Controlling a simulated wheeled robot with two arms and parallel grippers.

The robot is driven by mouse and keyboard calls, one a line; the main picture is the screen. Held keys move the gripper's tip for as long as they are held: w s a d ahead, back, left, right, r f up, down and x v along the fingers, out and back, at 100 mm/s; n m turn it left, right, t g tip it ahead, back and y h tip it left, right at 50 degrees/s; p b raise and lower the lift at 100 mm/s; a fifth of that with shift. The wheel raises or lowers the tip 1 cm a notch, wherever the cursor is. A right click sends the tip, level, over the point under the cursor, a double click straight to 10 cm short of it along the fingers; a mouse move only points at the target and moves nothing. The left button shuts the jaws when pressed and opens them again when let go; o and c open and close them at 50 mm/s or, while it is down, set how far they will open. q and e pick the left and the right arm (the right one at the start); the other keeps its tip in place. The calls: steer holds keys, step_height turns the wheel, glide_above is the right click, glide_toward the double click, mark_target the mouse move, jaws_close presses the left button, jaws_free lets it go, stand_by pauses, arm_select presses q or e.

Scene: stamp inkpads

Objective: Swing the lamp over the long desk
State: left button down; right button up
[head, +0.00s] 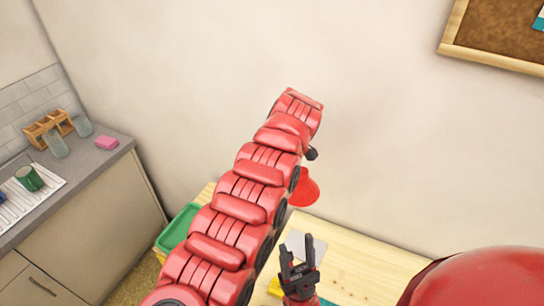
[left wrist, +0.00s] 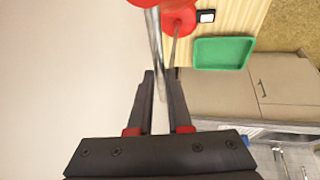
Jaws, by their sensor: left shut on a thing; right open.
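The lamp's red shade (head: 305,190) shows in the head view just right of my left arm, above the light wooden long desk (head: 365,275). In the left wrist view, red lamp parts (left wrist: 180,18) and thin metal rods show at the top. My left gripper (left wrist: 161,80) has its fingers on a metal rod of the lamp. In the head view my red left arm hides most of the lamp, and I cannot make out the left gripper there. My right gripper (head: 298,250) is open and empty, pointing up over the desk's near part.
A green tray (head: 178,228) sits at the desk's left end, and a grey sheet (head: 306,246) lies behind my right gripper. A kitchen counter (head: 85,165) with a pink sponge (head: 106,142) and a green mug (head: 29,178) stands left. A corkboard (head: 495,35) hangs upper right.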

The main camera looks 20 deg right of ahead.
arm_select(q)
steer(key=shift+a+f, duration=0.1)
steer(key=shift+f, duration=0.05)
steer(key=c, duration=0.8)
jaws_free()
steer(key=shift+w, duration=0.1)
steer(key=shift+c, duration=0.2)
steer(key=shift+b, duration=0.45)
steer(key=b+v, duration=0.1)
steer(key=v, duration=1.6)
steer(key=shift+r, duration=0.25)
